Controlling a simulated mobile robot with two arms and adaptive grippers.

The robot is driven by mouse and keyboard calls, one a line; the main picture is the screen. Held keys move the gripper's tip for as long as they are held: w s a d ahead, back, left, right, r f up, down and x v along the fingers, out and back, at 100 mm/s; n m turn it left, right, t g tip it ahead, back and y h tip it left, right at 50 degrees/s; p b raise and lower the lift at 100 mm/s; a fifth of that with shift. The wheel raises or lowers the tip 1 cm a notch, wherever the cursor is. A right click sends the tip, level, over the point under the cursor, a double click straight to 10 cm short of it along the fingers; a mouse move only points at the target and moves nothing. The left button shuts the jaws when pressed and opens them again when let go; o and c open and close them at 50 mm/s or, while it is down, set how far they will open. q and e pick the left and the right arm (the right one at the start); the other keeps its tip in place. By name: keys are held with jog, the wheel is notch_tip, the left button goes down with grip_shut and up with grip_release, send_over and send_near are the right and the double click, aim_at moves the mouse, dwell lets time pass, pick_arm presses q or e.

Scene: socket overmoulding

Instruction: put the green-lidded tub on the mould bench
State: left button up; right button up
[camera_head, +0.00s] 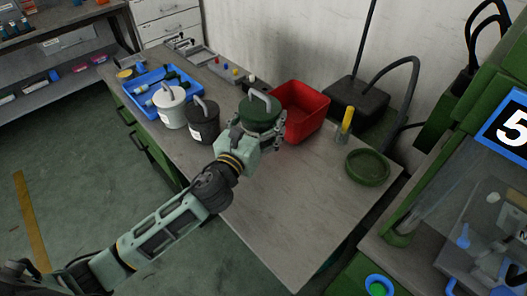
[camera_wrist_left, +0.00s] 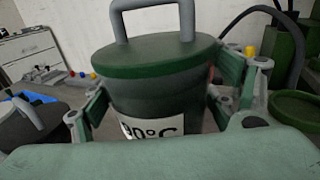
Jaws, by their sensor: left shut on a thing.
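The green-lidded tub (camera_head: 261,110) has a grey handle on top and stands upright at the middle of the bench (camera_head: 290,215). My left gripper (camera_head: 258,136) is around the tub's body and shut on it. In the left wrist view the tub (camera_wrist_left: 155,62) fills the middle, with a finger on each side and a white label reading "0°C" in part. I cannot tell whether the tub's base touches the bench. My right gripper is not in view.
A dark-lidded tub (camera_head: 203,120) and a white-lidded tub (camera_head: 170,105) stand to the left, by a blue tray (camera_head: 130,92). A red bin (camera_head: 303,108) is close behind the green-lidded tub. A green round dish (camera_head: 367,168) lies to the right. The bench's front right is clear.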

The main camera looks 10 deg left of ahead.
pick_arm(q)
jog(key=w, duration=0.3)
jog(key=shift+w+r, duration=0.2)
jog(key=shift+r, duration=0.1)
notch_tip(320, 180, down, 7)
jog(key=shift+w+r+b, duration=0.1)
jog(key=shift+r+b, duration=0.05)
jog(key=shift+b, duration=1.05)
jog(key=shift+f+b, duration=0.55)
jog(key=shift+f, duration=1)
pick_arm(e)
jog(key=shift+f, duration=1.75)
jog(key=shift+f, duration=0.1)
pick_arm(q)
jog(key=o, duration=1.2)
jog(key=shift+f, duration=0.25)
jog(key=o, duration=0.5)
jog(key=shift+c, duration=0.2)
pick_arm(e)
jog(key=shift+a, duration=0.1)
pick_arm(q)
jog(key=shift+r, duration=0.15)
